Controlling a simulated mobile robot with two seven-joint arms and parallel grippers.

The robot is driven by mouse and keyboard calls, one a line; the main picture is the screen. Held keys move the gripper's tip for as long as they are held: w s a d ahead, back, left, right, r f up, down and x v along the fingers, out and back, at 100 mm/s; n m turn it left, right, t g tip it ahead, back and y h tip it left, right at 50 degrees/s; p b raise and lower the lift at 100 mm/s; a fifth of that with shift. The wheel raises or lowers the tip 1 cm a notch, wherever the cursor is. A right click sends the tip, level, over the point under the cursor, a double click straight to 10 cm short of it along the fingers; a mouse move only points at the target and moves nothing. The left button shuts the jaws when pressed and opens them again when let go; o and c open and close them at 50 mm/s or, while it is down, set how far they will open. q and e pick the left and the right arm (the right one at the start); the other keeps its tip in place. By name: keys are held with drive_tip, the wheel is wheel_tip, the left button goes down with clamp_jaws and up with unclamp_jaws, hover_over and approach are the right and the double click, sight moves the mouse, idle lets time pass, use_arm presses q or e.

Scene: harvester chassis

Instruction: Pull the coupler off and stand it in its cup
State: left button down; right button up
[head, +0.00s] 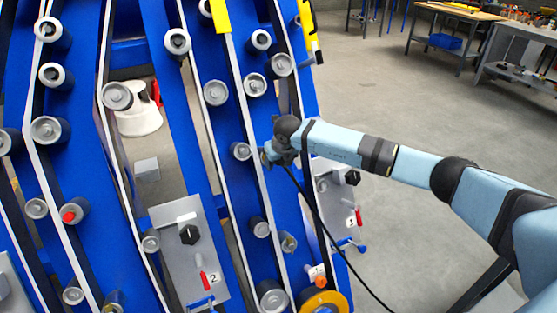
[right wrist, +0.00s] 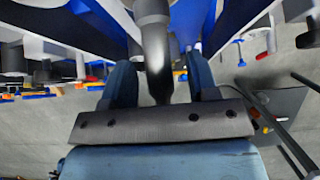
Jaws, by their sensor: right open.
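My right gripper (head: 268,154) reaches in from the right to the blue frame, beside its rightmost rails. In the right wrist view its two blue fingers (right wrist: 160,82) stand apart. A dark cylindrical piece with a bent dark neck (right wrist: 155,45), which looks like the coupler, lies between them; I cannot tell whether either finger touches it. In the head view my gripper mostly hides this piece. A black hose (head: 322,220) runs from there down to the right. I cannot pick out the cup for certain. My left gripper is not in view.
Blue slanted beams carry several grey rollers (head: 215,92). Panel 2 (head: 190,262) and panel 1 (head: 335,185) have black knobs and red levers. A yellow-orange wheel (head: 338,300) is at the bottom. Workbenches (head: 455,14) stand far right; the floor before them is open.

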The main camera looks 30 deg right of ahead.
clamp_jaws()
drive_tip(key=shift+s+r+p, duration=0.4)
drive_tip(key=shift+s+p, duration=0.1)
drive_tip(key=shift+s, duration=0.05)
drive_tip(key=shift+s+r+p, duration=0.3)
drive_tip(key=shift+s+p, duration=0.05)
drive_tip(key=shift+s, duration=0.15)
drive_tip(key=shift+s+r+p, duration=0.25)
drive_tip(key=shift+s+p, duration=0.05)
drive_tip(key=shift+s, duration=0.2)
drive_tip(key=shift+a, duration=0.1)
